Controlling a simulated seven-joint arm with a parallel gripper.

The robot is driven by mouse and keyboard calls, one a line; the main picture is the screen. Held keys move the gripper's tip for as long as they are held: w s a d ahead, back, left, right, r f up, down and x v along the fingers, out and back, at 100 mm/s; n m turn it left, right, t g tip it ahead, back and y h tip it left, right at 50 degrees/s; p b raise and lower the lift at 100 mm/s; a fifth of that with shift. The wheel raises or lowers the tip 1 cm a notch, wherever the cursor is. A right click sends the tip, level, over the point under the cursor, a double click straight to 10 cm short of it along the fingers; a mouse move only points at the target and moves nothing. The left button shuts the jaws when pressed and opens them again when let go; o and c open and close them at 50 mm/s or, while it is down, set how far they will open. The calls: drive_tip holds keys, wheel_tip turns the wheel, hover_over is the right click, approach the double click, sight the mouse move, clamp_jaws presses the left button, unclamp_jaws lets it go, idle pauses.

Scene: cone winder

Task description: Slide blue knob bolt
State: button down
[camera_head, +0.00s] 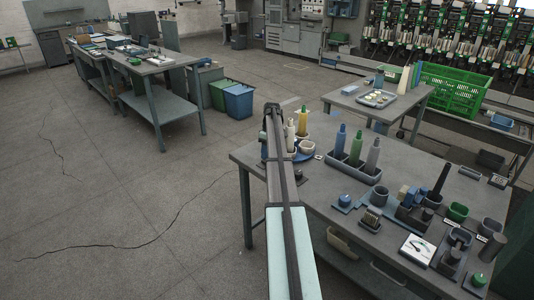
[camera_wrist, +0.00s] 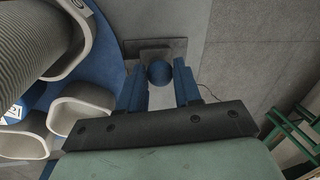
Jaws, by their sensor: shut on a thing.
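The blue knob (camera_wrist: 159,72) shows in the wrist view as a round ball in front of a dark grey plate (camera_wrist: 150,46). My gripper (camera_wrist: 159,80) has its two blue fingers on either side of the knob and is shut on it. The bolt's shaft and its travel cannot be made out. In the head view my arm reaches to the left end of the workbench (camera_head: 400,160), and it hides the gripped knob and the fingertips there.
In the wrist view a blue round tray (camera_wrist: 103,55) with pale cups (camera_wrist: 80,105) and a grey ribbed cone (camera_wrist: 35,45) lies close on the left. In the head view a bottle rack (camera_head: 350,172) and several small fixtures fill the bench to the right. Floor is open on the left.

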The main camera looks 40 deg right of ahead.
drive_tip(key=shift+a, duration=1.75)
drive_tip(key=c, duration=0.8)
unclamp_jaws()
drive_tip(key=d+r, duration=0.1)
drive_tip(key=r, duration=0.8)
drive_tip(key=d+r, duration=0.1)
drive_tip(key=r, duration=0.3)
drive_tip(key=shift+w+d+r, duration=0.25)
drive_tip(key=shift+d+r, duration=0.05)
